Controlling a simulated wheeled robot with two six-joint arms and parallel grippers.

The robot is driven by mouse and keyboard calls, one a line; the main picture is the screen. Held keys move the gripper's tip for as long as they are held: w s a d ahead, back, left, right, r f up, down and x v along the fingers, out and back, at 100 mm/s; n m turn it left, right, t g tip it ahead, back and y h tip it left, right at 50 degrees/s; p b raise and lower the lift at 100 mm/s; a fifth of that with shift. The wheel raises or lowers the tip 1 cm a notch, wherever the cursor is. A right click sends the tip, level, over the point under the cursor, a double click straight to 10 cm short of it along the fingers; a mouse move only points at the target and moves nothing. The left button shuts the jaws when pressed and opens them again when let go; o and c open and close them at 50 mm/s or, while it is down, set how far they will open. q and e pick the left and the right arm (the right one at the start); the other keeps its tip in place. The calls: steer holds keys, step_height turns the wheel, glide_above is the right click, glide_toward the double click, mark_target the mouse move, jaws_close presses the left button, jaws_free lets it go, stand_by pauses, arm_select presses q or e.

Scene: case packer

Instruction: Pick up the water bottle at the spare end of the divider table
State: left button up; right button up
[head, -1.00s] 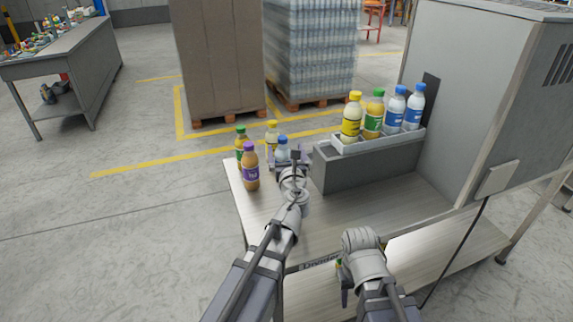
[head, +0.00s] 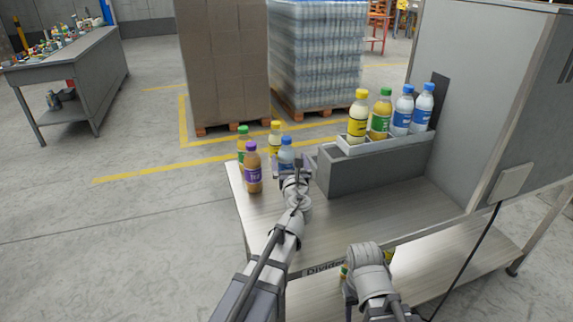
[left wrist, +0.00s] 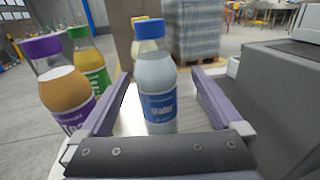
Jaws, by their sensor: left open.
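The water bottle (head: 286,152), with a blue cap and blue label, stands upright at the left end of the divider table (head: 262,213). My left gripper (head: 293,166) is open right at it, hiding its lower part in the head view. In the left wrist view the water bottle (left wrist: 157,82) stands between the two spread fingers of my left gripper (left wrist: 160,105), with a gap visible on the right side. My right gripper (head: 348,292) hangs low by the table's front edge, mostly hidden by its own wrist.
A purple-capped bottle (head: 253,170), a green-capped bottle (head: 242,144) and a yellow-capped bottle (head: 275,138) stand close to the water bottle. A grey block (head: 365,175) bearing a tray of bottles (head: 355,148) is just to the right. The table's front middle is clear.

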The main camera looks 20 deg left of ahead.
arm_select(q)
steer(key=shift+a+x, duration=0.15)
steer(key=shift+x, duration=1.15)
steer(key=shift+a+x, duration=0.1)
steer(key=shift+x, duration=1.2)
steer(key=shift+s+r, duration=0.1)
steer(key=shift+s, duration=0.1)
jaws_close()
